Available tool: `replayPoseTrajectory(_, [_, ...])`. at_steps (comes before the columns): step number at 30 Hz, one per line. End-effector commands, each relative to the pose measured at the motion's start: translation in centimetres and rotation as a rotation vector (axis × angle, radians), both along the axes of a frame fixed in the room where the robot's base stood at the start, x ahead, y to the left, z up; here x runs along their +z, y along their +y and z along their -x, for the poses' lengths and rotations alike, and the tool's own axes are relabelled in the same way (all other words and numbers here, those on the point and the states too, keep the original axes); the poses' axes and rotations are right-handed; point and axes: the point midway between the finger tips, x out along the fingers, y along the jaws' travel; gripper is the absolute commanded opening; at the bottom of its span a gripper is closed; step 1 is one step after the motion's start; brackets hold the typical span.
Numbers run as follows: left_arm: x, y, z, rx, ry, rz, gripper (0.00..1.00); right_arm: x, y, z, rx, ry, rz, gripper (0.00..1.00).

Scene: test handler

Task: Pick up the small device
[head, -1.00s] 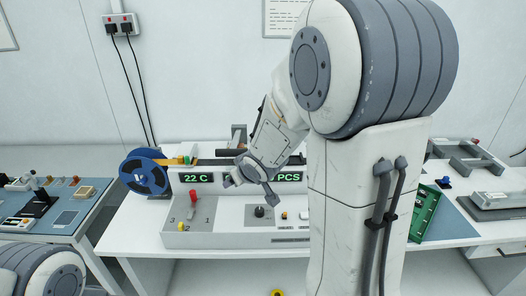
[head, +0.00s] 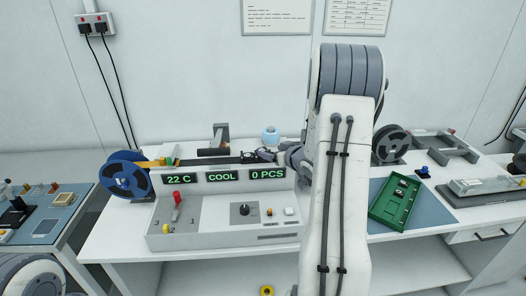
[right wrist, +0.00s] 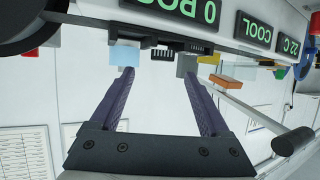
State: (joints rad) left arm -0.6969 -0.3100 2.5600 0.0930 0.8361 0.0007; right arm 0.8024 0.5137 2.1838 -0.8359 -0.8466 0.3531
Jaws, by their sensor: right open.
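In the right wrist view, which shows the scene upside down, a small dark device with a row of pins (right wrist: 163,54) sits at the machine's upper edge. It lies ahead of and between the two purple fingers of my right gripper (right wrist: 158,74), which are apart with nothing between them. In the head view my right gripper (head: 262,157) is low over the right end of the dark track (head: 212,160) on top of the handler (head: 225,208). The device cannot be made out clearly there. My left gripper is out of view.
The handler's displays read 22 C, COOL and 0 PCS. A blue reel (head: 124,178) is at its left end and a dark reel (head: 391,145) to the right. A green tray (head: 386,210) lies on a blue mat (head: 435,208). A light blue round object (head: 270,133) stands behind the track.

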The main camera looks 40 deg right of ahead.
Motion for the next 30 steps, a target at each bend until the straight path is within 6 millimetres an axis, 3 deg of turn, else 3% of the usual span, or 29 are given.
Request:
replayPoseTrajectory(10, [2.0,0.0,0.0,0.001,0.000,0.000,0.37,-2.0,-0.3,-3.9,0.001,0.001,-0.001,0.80])
replayPoseTrajectory(19, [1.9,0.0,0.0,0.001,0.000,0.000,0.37,-2.3,-0.4,-4.4,-0.001,0.000,0.001,0.80])
replayPoseTrajectory(20, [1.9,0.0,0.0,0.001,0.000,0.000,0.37,-2.3,-0.4,-4.4,-0.001,0.000,0.001,0.72])
replayPoseTrajectory(25, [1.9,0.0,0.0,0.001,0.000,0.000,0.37,-2.3,-0.4,-4.4,-0.001,0.000,0.001,0.07])
replayPoseTrajectory(26, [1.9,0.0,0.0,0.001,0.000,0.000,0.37,-2.3,-0.4,-4.4,-0.001,0.000,0.001,0.00])
replayPoseTrajectory(30, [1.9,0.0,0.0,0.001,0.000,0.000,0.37,-2.3,-0.4,-4.4,-0.001,0.000,0.001,0.00])
